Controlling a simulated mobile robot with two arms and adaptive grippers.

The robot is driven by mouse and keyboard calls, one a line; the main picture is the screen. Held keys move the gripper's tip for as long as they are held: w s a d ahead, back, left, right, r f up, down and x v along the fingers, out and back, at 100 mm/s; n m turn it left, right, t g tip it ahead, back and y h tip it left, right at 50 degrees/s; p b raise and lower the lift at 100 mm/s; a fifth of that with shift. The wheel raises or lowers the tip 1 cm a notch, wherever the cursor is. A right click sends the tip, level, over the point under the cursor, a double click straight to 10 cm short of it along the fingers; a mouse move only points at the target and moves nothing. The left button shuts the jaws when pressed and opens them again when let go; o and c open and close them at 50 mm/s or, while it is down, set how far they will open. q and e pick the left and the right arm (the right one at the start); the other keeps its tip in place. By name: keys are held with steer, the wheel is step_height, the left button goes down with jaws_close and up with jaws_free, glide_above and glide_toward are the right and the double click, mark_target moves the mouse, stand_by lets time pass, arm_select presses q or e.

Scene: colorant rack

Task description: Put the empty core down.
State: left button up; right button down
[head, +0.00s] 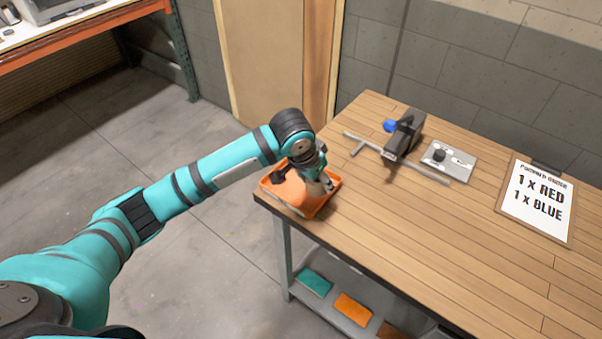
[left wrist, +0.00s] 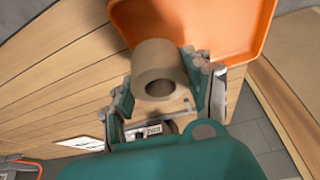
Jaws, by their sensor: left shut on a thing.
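The empty core (left wrist: 158,62) is a short, tan, hollow tube. In the left wrist view it sits between the fingers of my left gripper (left wrist: 166,84), which is shut on it, and its open end shows. In the head view my left gripper (head: 322,182) is at the orange tray (head: 318,208) on the table's near left corner; the core is mostly hidden there by the gripper. The tray (left wrist: 235,35) also shows behind the core in the left wrist view. I cannot tell whether the core touches the tray. My right gripper is not in view.
The wooden table (head: 400,225) has a dark device (head: 404,135) with a blue roll (head: 390,126), a metal bar (head: 425,172), a grey plate with a black knob (head: 448,160) and a clipboard reading "1 x RED, 1 x BLUE" (head: 538,200). The table's middle is clear.

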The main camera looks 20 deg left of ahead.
arm_select(q)
glide_above(301, 185)
steer(key=shift+f+p, duration=0.25)
steer(key=shift+p, duration=0.1)
step_height(301, 185, down, 3)
steer(key=shift+r+p, duration=0.15)
steer(key=shift+p, duration=0.3)
steer(key=shift+f, duration=0.45)
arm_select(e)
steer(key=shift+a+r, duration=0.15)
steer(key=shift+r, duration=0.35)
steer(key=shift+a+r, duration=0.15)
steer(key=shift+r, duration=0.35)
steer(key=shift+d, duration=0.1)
arm_select(q)
steer(key=o, duration=0.9)
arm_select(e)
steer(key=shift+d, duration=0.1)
arm_select(q)
steer(key=shift+o, duration=0.2)
steer(key=v, duration=1.2)
steer(key=shift+b, duration=0.45)
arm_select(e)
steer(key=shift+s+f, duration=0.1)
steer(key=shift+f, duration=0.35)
